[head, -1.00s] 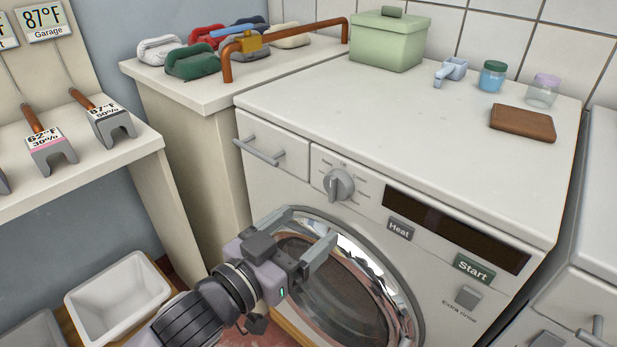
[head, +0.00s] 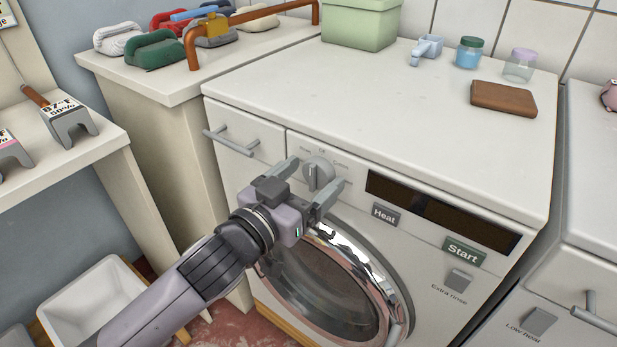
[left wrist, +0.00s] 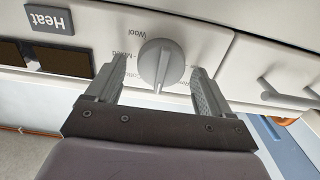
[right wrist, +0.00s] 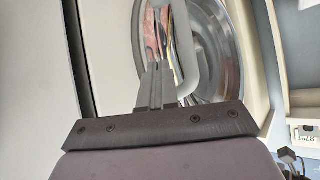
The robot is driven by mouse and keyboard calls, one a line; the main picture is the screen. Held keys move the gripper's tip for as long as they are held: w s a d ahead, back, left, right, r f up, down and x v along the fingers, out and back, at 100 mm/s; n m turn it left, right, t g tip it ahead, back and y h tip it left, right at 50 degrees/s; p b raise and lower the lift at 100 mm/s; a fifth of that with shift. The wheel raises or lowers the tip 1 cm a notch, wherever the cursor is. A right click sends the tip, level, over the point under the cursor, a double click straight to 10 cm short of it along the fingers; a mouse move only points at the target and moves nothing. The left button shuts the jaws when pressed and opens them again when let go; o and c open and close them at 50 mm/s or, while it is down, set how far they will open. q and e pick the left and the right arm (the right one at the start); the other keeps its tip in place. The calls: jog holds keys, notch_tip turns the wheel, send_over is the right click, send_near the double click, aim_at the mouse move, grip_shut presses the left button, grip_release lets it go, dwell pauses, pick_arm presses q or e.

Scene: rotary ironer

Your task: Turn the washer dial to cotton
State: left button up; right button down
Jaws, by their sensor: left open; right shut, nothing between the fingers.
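The washer dial (head: 318,173) is a grey round knob with a raised grip bar, on the front panel left of the dark display. Small labels surround it; in the left wrist view, where the dial (left wrist: 160,65) appears upside down, "Wool" and "Mixed" can be read. Which label the dial points to I cannot tell. My left gripper (head: 314,176) is open, with one finger on each side of the dial and visible gaps between fingers and knob in the left wrist view. My right gripper (right wrist: 158,82) is shut and empty, seen only in the right wrist view, before a round door.
The Heat button (head: 385,214), Start button (head: 463,252) and Extra rinse button (head: 458,281) lie right of the dial. A drawer handle (head: 230,143) sticks out to its left. The round glass door (head: 330,285) is below. A brown wallet-like item (head: 503,98) lies on top.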

jog(key=shift+w+r, duration=0.1)
jog(key=shift+w, duration=0.05)
pick_arm(q)
jog(key=c, duration=1)
jog(key=shift+d+r+m+p, duration=0.1)
jog(key=shift+r+m+p, duration=0.05)
jog(key=shift+m+p, duration=1.15)
jog(key=m+p, duration=0.2)
jog(key=m, duration=0.2)
jog(key=shift+d, duration=0.1)
jog(key=shift+f+m+p, duration=0.2)
jog(key=shift+m+p, duration=0.6)
jog(key=shift+m, duration=0.3)
pick_arm(e)
jog(key=shift+s+d+r, duration=0.1)
jog(key=shift+d+r, duration=0.05)
jog(key=shift+r, duration=0.55)
jog(key=shift+s+d+r, duration=0.1)
jog(key=shift+d+r, duration=0.1)
jog(key=shift+r, duration=0.45)
jog(key=shift+s+d+r, duration=0.1)
jog(key=shift+d+r, duration=0.05)
jog(key=shift+r, duration=0.55)
jog(key=shift+f, duration=0.1)
pick_arm(q)
jog(key=o, duration=1)
